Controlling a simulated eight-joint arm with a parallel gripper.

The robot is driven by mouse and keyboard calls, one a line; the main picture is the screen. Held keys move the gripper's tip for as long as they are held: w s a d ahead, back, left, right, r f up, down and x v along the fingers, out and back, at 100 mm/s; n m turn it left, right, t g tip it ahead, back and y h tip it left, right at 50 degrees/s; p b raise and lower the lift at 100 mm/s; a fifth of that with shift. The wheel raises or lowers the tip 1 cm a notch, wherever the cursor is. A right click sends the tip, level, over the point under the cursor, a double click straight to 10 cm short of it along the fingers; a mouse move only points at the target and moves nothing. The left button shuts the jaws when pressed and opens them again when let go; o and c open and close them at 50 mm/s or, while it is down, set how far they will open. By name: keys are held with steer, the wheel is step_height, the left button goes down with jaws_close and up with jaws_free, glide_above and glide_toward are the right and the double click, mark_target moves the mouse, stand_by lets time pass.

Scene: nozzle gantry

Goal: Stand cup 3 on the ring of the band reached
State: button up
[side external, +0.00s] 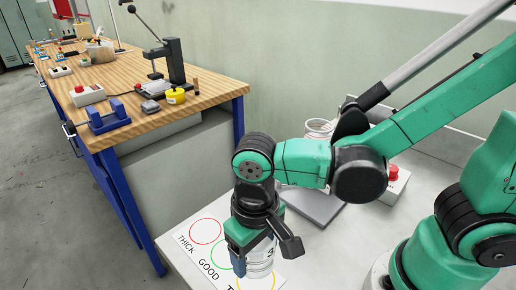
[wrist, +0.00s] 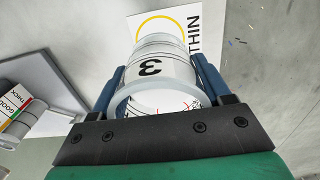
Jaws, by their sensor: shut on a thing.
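Cup 3 (wrist: 158,68), a clear cup with a white label bearing a black 3, is between the two blue fingers of my gripper (wrist: 158,76). In the side view the cup (side external: 261,264) is partly hidden by my gripper (side external: 252,258), which points down over the ring card. The card (side external: 182,238) has a red ring (side external: 205,231) marked THICK, a green ring (side external: 212,256) marked GOOD and a yellow ring (side external: 272,280). In the wrist view the yellow ring (wrist: 143,27), beside THIN, shows past the cup. I cannot tell whether the cup touches the card.
A banded gauge (wrist: 18,118) with THICK and GOOD labels stands at left in the wrist view. A clear jar (side external: 320,127) and a red button box (side external: 395,182) are behind my arm. A wooden workbench (side external: 135,82) with tools stands apart at left.

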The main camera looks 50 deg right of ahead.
mark_target(256, 270)
steer(key=shift+f, duration=2.65)
steer(key=shift+f, duration=0.1)
steer(key=o, duration=1.4)
steer(key=shift+o, duration=0.2)
step_height(256, 270, up, 12)
steer(key=shift+r, duration=0.1)
